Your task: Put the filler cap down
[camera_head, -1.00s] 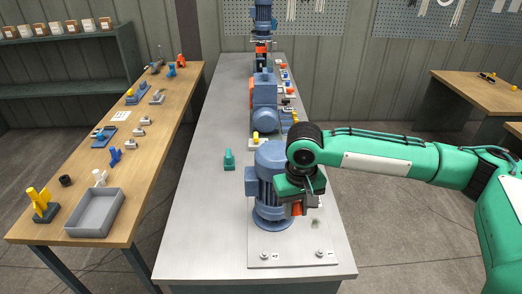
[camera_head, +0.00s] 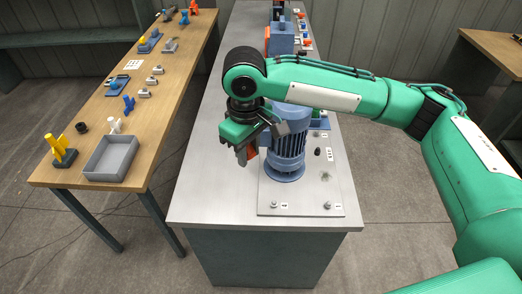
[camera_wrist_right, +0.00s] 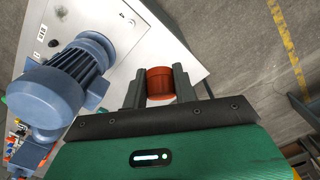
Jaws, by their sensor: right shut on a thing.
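The filler cap (camera_head: 243,154) is a small orange-red cylinder. My right gripper (camera_head: 250,148) is shut on it, with the cap over the steel bench (camera_head: 205,180) just left of the near blue motor (camera_head: 288,155). In the right wrist view the cap (camera_wrist_right: 160,83) sits between the two dark fingers of the gripper (camera_wrist_right: 160,92). The cap appears to be above the bench top; its exact height is hard to tell. My left gripper is not in view.
The motor stands on a pale plate (camera_head: 300,198) with bolts and small labels. Bare bench lies left of the plate, towards the near edge. A wooden table (camera_head: 145,125) at left holds a grey tray (camera_head: 110,160) and several small parts.

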